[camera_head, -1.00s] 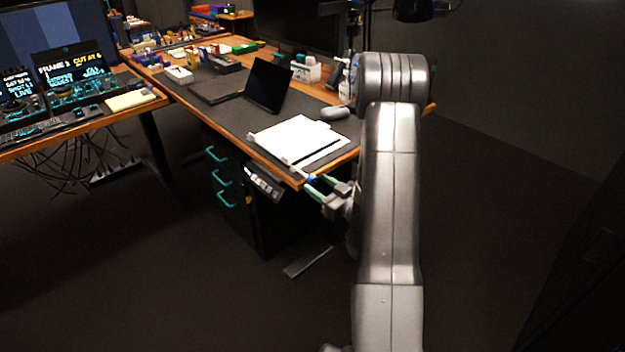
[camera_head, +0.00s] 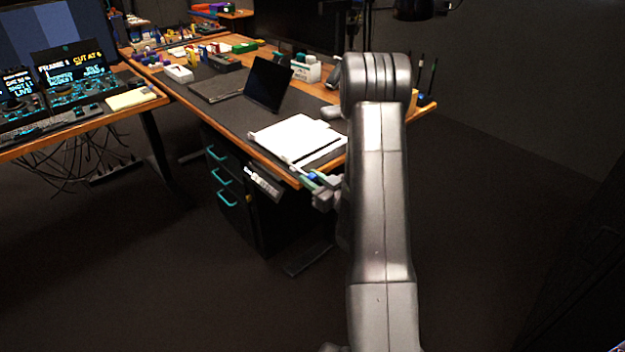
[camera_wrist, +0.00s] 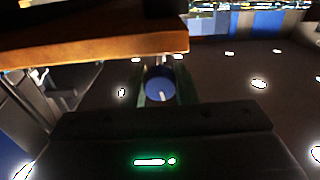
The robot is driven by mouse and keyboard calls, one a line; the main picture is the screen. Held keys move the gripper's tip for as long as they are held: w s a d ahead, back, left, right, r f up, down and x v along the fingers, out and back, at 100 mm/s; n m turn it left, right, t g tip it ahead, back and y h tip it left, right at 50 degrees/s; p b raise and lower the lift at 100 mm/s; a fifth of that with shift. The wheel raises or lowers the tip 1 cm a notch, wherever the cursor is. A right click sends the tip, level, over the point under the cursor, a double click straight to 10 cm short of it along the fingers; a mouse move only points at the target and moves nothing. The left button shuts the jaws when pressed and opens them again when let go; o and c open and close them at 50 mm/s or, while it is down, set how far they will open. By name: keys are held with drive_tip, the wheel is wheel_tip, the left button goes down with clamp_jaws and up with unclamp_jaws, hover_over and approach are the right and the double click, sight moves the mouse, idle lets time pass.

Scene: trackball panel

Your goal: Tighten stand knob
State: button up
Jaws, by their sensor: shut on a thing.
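The blue knob (camera_wrist: 159,84) with a pale mark on its face shows in the wrist view, just past the wooden desk edge. In the head view the knob (camera_head: 313,175) is a small blue spot at the desk's front corner, at the end of the white flat stand (camera_head: 296,138). My gripper (camera_head: 312,178) is shut on the knob there, with its green-tipped fingers on either side. In the wrist view my gripper (camera_wrist: 160,92) has one finger at each side of the knob. My arm covers the right part of the desk.
The desk edge (camera_wrist: 110,47) lies close beside the knob. A drawer cabinet with teal handles (camera_head: 228,197) stands under the desk, with a control panel (camera_head: 264,184) near the edge. A dark tablet (camera_head: 268,84) stands on the desk. Floor in front is clear.

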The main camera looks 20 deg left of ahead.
drive_tip(key=shift+f+m+b, duration=0.1)
drive_tip(key=shift+m+b, duration=0.5)
drive_tip(key=shift+m, duration=0.5)
drive_tip(key=o, duration=1)
drive_tip(key=v, duration=1.4)
drive_tip(key=shift+a+b, duration=0.1)
drive_tip(key=shift+b, duration=0.25)
